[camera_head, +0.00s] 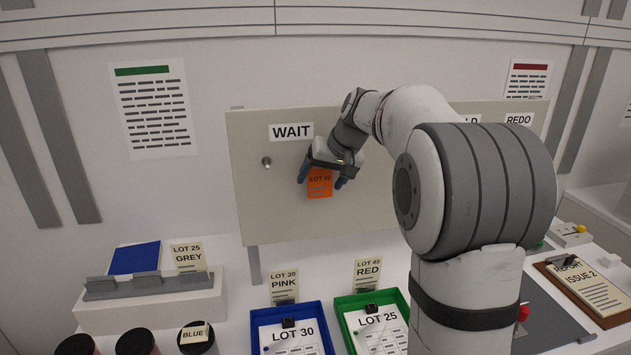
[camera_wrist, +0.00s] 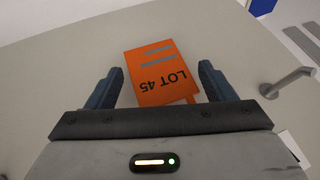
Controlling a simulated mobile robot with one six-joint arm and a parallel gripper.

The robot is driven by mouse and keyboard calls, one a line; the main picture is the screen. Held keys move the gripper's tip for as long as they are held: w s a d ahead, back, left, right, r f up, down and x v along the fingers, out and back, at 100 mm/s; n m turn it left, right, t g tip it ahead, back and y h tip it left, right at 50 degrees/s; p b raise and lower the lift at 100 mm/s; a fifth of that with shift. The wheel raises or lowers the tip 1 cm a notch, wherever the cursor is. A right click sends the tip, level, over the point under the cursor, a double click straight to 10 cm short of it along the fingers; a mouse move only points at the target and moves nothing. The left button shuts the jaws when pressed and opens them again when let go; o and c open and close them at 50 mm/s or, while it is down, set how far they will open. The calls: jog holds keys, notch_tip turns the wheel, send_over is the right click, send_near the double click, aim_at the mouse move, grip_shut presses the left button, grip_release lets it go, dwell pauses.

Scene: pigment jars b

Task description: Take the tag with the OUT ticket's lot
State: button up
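An orange tag reading LOT 45 (camera_head: 319,189) is at the board (camera_head: 375,205), to the right of the WAIT label. In the wrist view the tag (camera_wrist: 160,66) appears upside down and slightly tilted. My gripper (camera_head: 322,179) is at the tag. In the wrist view my gripper (camera_wrist: 161,70) is open, with one finger on each side of the tag and a visible gap on both sides. What the tag hangs from is hidden. I see no ticket marked OUT; my arm covers part of the board and the counter.
A bare peg (camera_head: 266,162) is under the WAIT label (camera_head: 291,132). A blue tray (camera_head: 256,320) has a LOT 30 sheet; a green tray (camera_head: 343,301) has a LOT 25 sheet. Cards read LOT 25 GREY (camera_head: 188,257), LOT 30 PINK (camera_head: 284,287) and LOT 45 RED (camera_head: 367,273). A clipboard (camera_head: 621,318) lies right.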

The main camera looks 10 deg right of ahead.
jog(key=c, duration=0.9)
jog(key=shift+o, duration=0.2)
